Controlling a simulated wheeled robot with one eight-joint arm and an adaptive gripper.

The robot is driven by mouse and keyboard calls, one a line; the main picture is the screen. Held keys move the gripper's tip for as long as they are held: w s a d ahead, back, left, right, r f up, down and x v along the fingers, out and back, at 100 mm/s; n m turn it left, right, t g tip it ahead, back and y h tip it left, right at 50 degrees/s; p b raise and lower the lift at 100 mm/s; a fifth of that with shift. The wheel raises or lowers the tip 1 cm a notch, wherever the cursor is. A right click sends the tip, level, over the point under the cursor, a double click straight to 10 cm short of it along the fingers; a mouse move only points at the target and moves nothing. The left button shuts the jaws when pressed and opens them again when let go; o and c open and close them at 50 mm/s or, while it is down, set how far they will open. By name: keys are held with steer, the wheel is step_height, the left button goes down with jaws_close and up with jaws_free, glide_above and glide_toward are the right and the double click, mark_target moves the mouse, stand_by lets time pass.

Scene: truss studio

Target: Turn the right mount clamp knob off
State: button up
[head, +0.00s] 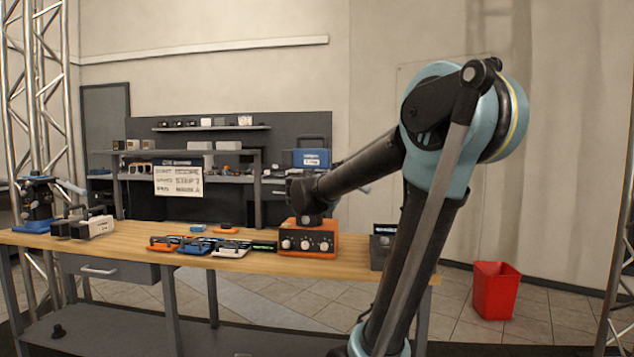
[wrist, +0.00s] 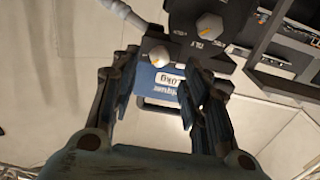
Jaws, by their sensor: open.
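In the wrist view a dark clamp body (wrist: 182,52) shows upside down at the top, with small white markings. A grey-white lever (wrist: 128,14) sticks out at upper left. My gripper (wrist: 161,62) is open and empty. The smaller knob appears between its fingertips, with gaps on both sides; depth is unclear. In the head view my arm reaches over the bench, and the gripper and clamp cannot be made out clearly.
An orange box with knobs (head: 307,243) stands on the wooden bench (head: 130,243) under my arm. Several handled items and a dark box (head: 382,248) are nearby.

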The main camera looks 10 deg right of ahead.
steer(key=shift+x, duration=2.85)
jaws_close()
